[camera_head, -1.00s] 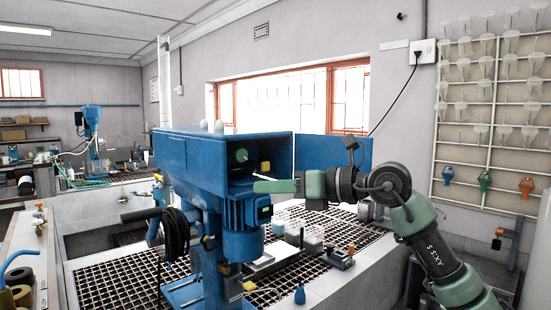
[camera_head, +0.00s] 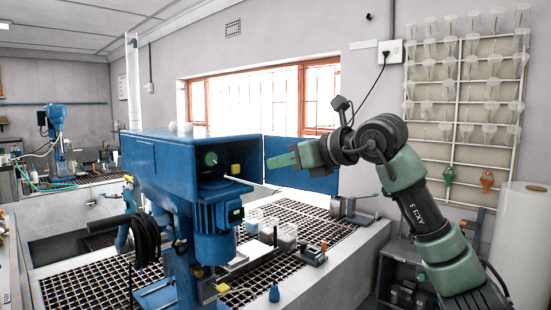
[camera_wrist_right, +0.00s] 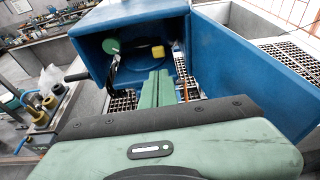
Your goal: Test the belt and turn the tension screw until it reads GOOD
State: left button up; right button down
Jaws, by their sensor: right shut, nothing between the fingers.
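The blue flotation machine has an open-fronted belt housing (camera_head: 150,155). Inside it are a green round knob (camera_head: 210,158) and a yellow block (camera_head: 236,169); both also show in the right wrist view, the knob (camera_wrist_right: 111,46) left of the block (camera_wrist_right: 158,52). A thin pale rod (camera_head: 240,181) sticks out below the block. My right gripper (camera_head: 270,162) is shut and empty, to the right of the housing opening, pointing left. In the wrist view its green fingers (camera_wrist_right: 157,77) lie together before the opening. The belt and tension screw cannot be clearly made out. My left gripper is not in view.
A blue motor (camera_head: 213,215) hangs beneath the housing. A blue panel (camera_head: 300,165) stands behind my right gripper. Clear containers (camera_head: 287,237) and a small bench device (camera_head: 313,255) sit on the grated bench. A rack (camera_head: 462,110) hangs on the right wall.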

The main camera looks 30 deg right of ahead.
aim_at(237, 168)
jog(key=p+x, duration=0.2)
jog(key=x, duration=0.1)
jog(key=p+x, duration=0.1)
jog(key=x, duration=0.3)
jog(key=r+p+x, duration=0.1)
jog(key=p+x, duration=0.1)
jog(key=x, duration=0.2)
jog(key=shift+w+a+p, duration=0.1)
jog(key=shift+w+p, duration=0.2)
jog(key=shift+p, duration=0.05)
jog(key=shift+f, duration=0.1)
